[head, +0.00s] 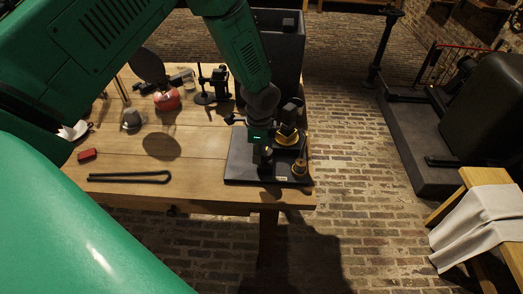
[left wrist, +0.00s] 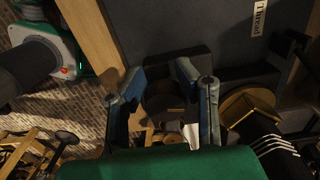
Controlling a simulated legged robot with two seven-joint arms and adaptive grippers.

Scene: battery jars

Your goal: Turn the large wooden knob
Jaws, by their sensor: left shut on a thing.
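A dark base plate (head: 240,166) lies at the right front corner of the wooden table and carries the fittings. My left gripper (head: 265,158) points down over the plate. In the left wrist view its two fingers (left wrist: 160,80) are closed on either side of a dark, round knob (left wrist: 166,100), the large wooden knob, which is in shadow and partly covered by the fingers. Beside it stands a brass-coloured round piece (left wrist: 250,106). My right gripper is not in view.
A black bent rod (head: 130,177) and a red block (head: 87,154) lie at the table's left front. A red canister (head: 167,99) and a black stand (head: 204,97) are farther back. A dark box (head: 280,50) rises behind the plate. A cloth-covered table (head: 485,215) stands at right.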

